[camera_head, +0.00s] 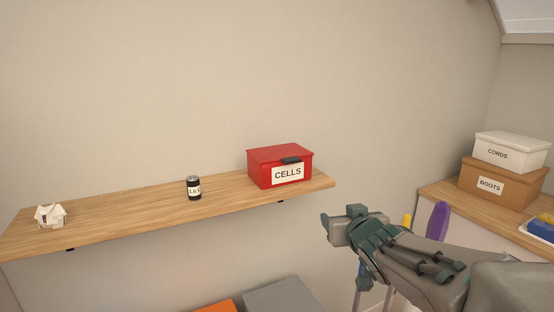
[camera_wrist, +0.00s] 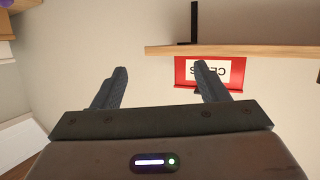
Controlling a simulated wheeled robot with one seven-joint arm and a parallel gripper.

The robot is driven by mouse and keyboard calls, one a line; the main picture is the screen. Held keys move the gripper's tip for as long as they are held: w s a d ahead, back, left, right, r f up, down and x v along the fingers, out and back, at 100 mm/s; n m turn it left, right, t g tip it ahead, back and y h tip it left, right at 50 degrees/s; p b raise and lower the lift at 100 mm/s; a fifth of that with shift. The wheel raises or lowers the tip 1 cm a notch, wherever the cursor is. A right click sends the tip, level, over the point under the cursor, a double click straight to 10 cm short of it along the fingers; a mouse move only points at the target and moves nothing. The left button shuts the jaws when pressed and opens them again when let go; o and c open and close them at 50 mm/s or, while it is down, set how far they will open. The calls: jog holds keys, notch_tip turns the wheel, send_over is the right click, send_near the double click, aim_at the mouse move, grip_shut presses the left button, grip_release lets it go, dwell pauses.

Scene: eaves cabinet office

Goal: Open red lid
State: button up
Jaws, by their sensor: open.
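A red box (camera_head: 266,171) labelled CELLS stands near the right end of a wooden wall shelf (camera_head: 225,200). Its red lid (camera_head: 279,151) is shut, with a dark handle (camera_head: 291,160) at the front edge. My gripper (camera_head: 334,222) is in front of the shelf, to the right of and below the box, apart from it. In the wrist view my gripper (camera_wrist: 161,80) has its two fingers wide apart with nothing between them. The red box (camera_wrist: 184,72) shows upside down there, behind the right finger, which covers part of it.
A dark can (camera_head: 194,188) and a small white house model (camera_head: 50,216) stand on the shelf. At right, a white CORDS box (camera_head: 512,150) sits on a brown BOOTS box (camera_head: 500,184) on a wooden surface. Orange and grey items lie below the shelf.

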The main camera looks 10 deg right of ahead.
aim_at(295, 162)
jog(key=w+a+r+n+t+y+p, duration=0.1)
jog(key=w+a+r+n+t+y, duration=0.25)
jog(key=r+y, duration=0.35)
jog(key=shift+g, duration=0.35)
jog(key=p+x, duration=0.2)
jog(key=x, duration=1)
jog(key=shift+w, duration=0.3)
